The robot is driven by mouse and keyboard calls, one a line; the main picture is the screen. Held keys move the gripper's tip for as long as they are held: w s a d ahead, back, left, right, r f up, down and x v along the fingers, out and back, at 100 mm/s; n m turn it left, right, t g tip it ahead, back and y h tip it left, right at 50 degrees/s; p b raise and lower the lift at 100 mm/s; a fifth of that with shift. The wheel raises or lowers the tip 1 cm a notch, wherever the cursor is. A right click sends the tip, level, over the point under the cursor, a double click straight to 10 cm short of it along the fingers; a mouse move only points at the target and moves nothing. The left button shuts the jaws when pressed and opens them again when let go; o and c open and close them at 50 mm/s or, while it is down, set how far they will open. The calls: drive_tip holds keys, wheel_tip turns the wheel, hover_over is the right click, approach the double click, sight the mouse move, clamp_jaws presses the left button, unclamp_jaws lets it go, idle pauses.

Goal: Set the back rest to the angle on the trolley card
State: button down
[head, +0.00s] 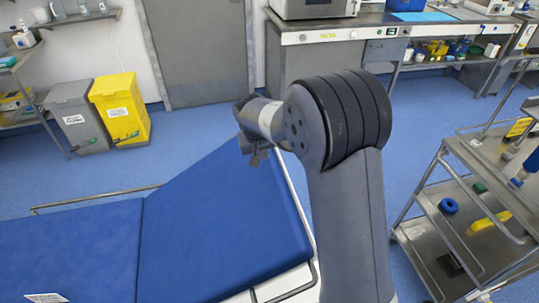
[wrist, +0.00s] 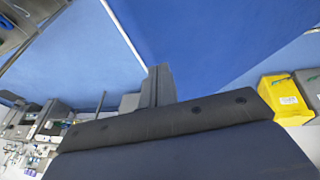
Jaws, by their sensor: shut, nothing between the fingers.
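The back rest (head: 220,225) is a blue padded panel, tilted up from the flat blue table section (head: 70,245) on its left. A metal side rail (head: 300,215) runs along its right edge. My gripper (head: 255,158) is by the back rest's upper right edge; contact cannot be told. In the wrist view my gripper's fingers (wrist: 158,85) are together and hold nothing. A large blue surface (wrist: 215,40) lies beyond them there, probably the back rest. A yellow card (head: 519,127) stands on the trolley (head: 455,145) at the right; its writing is too small to read.
The trolley's lower shelf holds a blue ring (head: 448,205) and a yellow item (head: 488,222). A grey bin (head: 75,115) and a yellow bin (head: 122,110) stand at the back left. A steel bench (head: 360,30) lines the back wall. Blue floor (head: 190,130) is clear behind the table.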

sight(271, 163)
drive_tip(key=shift+d+f, duration=0.9)
drive_tip(key=shift+f, duration=0.3)
drive_tip(key=w+d+f+b, duration=0.1)
drive_tip(key=d+f+b, duration=0.4)
drive_tip(key=f, duration=0.2)
drive_tip(key=w+d+f+b, duration=0.1)
drive_tip(key=d+f+b, duration=0.4)
drive_tip(key=f, duration=0.3)
drive_tip(key=shift+f, duration=0.25)
drive_tip(key=shift+r, duration=0.15)
drive_tip(key=v, duration=1)
drive_tip(key=shift+a+r, duration=0.15)
drive_tip(key=shift+r, duration=0.1)
drive_tip(key=shift+s+f, duration=0.1)
